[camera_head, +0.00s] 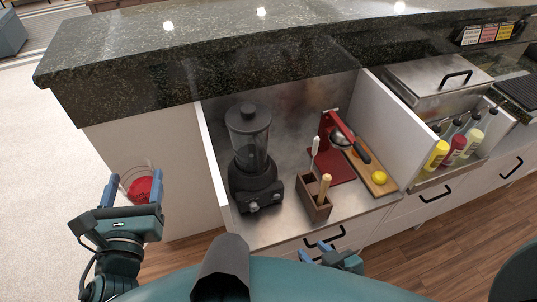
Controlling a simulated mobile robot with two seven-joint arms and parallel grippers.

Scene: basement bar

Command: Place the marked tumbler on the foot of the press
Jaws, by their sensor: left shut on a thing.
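The clear tumbler with a red mark (139,187) is between the fingers of my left gripper (133,190), in front of the white cabinet side at the left. The gripper is shut on it, well left of the press. The red press (328,124) stands in the steel-lined recess below the granite counter. Its flat red foot (337,170) shows in front of its upright and looks bare. My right gripper (316,250) is low in the middle, by the drawer front below the recess. Its blue fingers look apart and empty, partly hidden by my body.
A black blender (252,160) stands left of the press. A brown wooden caddy (314,205) with upright handled tools stands in front of the foot. A cutting board (374,176) with a lemon (379,177) and a strainer lies right. White panels (392,118) wall the recess.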

